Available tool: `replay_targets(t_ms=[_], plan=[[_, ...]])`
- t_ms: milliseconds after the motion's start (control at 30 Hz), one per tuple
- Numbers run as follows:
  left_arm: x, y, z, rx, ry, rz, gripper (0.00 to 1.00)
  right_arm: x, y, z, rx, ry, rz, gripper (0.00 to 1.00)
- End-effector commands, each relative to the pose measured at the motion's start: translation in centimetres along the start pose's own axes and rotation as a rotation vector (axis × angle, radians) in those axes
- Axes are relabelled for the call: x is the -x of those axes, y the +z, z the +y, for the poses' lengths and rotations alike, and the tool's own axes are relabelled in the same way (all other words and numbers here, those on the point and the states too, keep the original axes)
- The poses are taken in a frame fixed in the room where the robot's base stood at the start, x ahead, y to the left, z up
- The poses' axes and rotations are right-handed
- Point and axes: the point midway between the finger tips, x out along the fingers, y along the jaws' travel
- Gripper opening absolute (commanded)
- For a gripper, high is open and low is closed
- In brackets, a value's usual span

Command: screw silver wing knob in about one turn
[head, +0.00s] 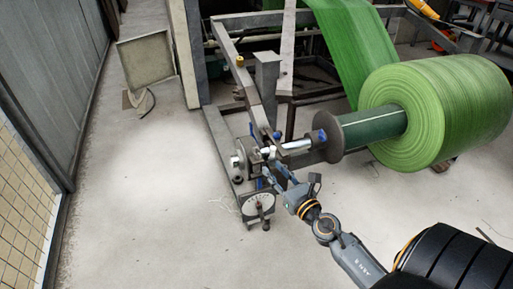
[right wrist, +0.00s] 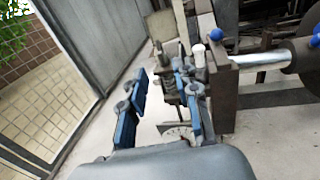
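My right gripper (head: 272,176) reaches in from the lower right to the machine's bearing stand (head: 250,188). In the right wrist view my right gripper (right wrist: 160,103) is open, with a clear gap between its two blue-padded fingers. Its right finger overlaps the metal parts of the stand in the picture; I cannot tell whether it touches them. A silver round part (head: 237,161) sits on the stand's left side, left of the gripper. I cannot make out wings on it, so I cannot be sure it is the wing knob. My left gripper is not in view.
A silver shaft (head: 298,146) runs right from the stand to a dark flange (head: 328,138) and a green roll (head: 435,112). A round dial (head: 258,205) is on the stand's front. Blue knobs (right wrist: 217,34) stick up nearby. The floor left of the stand is clear.

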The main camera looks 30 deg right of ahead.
Motion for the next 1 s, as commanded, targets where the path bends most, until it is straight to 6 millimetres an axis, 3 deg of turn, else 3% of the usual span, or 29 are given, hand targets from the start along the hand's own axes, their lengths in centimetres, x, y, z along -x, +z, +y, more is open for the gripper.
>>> replay_targets(t_ms=[267,500,700,1000], plan=[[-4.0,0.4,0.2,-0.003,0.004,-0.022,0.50,-5.6,0.4,0.0,-0.004,0.000,-0.003,0.31],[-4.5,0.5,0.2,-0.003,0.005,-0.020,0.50,-9.3,0.0,0.1,-0.005,0.000,-0.001,0.31],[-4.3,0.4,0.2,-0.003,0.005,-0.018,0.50,-10.6,0.1,0.1,-0.003,0.002,-0.001,0.31],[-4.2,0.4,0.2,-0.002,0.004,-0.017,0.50,-10.8,0.0,0.1,-0.003,0.002,0.000,0.31]])
